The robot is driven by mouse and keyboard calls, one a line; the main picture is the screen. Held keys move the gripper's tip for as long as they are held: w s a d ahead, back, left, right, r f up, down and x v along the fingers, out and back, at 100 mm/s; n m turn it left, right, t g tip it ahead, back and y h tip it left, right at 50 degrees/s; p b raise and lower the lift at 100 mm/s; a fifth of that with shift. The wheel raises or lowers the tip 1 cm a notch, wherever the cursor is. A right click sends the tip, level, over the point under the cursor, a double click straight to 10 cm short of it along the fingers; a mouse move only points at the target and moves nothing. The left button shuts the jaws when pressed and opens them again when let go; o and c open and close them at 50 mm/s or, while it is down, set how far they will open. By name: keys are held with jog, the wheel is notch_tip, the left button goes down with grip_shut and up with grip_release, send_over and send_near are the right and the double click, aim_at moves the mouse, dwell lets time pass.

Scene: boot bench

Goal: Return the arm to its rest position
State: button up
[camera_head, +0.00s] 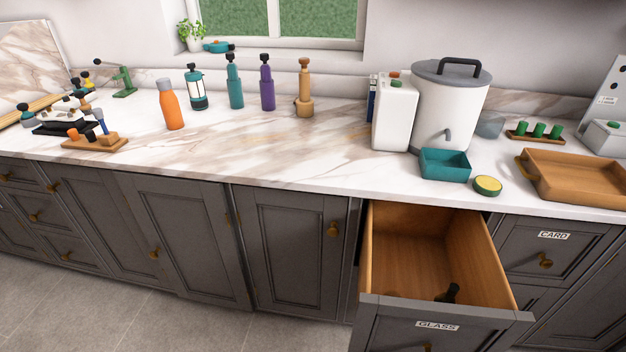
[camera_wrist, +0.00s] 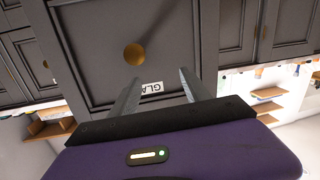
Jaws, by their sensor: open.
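My gripper (camera_wrist: 158,92) shows in the wrist view with its two fingers apart and nothing between them. It faces the grey front of the drawer (camera_wrist: 90,45) labelled GLASS, with a round brass knob (camera_wrist: 134,54) beyond the fingers. The view there appears upside down. In the head view the GLASS drawer (camera_head: 487,262) is pulled open, and a small dark object (camera_head: 449,293) lies inside near its front. My gripper and arm do not show in the head view.
The open drawer juts out from the counter (camera_head: 300,170). On the counter stand an orange bottle (camera_head: 171,106), several other bottles, a white lidded bin (camera_head: 449,105), a teal tray (camera_head: 444,164) and a wooden tray (camera_head: 575,178). The floor (camera_head: 180,325) left of the drawer is clear.

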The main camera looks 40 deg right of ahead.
jog(key=s+a+r+n+t+y, duration=0.1)
jog(key=a+r+n+y, duration=0.2)
jog(key=a+r+y, duration=0.2)
jog(key=s+a+r+n+t+y, duration=0.1)
jog(key=a+r+n+y, duration=0.3)
jog(key=r, duration=0.9)
jog(key=a+y, duration=0.2)
jog(key=a, duration=0.2)
jog(key=shift+a, duration=0.35)
